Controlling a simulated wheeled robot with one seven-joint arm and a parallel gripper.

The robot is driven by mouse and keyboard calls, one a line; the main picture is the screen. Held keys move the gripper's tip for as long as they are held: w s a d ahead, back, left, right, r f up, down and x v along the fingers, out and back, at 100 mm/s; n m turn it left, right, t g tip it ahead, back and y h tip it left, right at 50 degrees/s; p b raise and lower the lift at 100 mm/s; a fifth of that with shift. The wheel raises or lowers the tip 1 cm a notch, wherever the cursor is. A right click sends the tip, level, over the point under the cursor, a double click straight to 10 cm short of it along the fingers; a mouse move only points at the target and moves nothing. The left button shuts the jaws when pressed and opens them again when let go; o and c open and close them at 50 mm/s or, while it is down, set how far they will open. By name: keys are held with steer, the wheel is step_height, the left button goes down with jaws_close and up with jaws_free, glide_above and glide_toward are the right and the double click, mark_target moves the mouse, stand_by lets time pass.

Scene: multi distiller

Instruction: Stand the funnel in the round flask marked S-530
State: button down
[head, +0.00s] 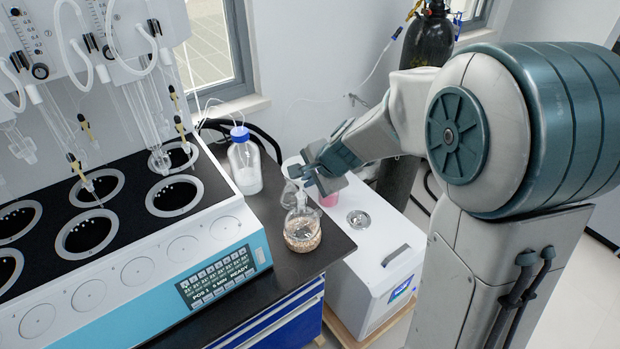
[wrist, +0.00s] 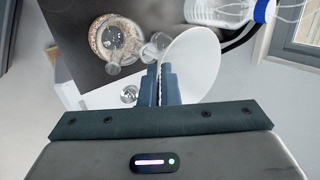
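The round flask (head: 302,234) is clear glass with brownish grainy contents and stands on the dark bench top near its right corner. In the wrist view the flask (wrist: 113,38) is at upper left, its neck pointing toward the camera. No S-530 marking is legible. A white funnel (wrist: 196,62) shows its wide cone in the wrist view, its wall between my gripper's fingers (wrist: 165,82), which are nearly together. In the head view my gripper (head: 313,178) is above and slightly right of the flask's neck, and the funnel is mostly hidden. Whether the funnel's stem touches the neck cannot be told.
A blue-capped bottle (head: 244,162) stands behind left of the flask. The multi-position distiller (head: 165,245) fills the left. A white box unit (head: 372,262) stands right of the bench, with a pink-filled vessel (head: 330,199) near my gripper. A dark gas cylinder (head: 428,42) is behind my arm.

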steer(key=shift+f+b, duration=1.75)
steer(key=shift+f, duration=0.05)
steer(key=c, duration=1.6)
jaws_free()
steer(key=shift+r, duration=0.1)
steer(key=p+v, duration=0.1)
steer(key=v, duration=1.2)
steer(key=shift+s+d+r, duration=0.2)
steer(key=shift+r, duration=0.05)
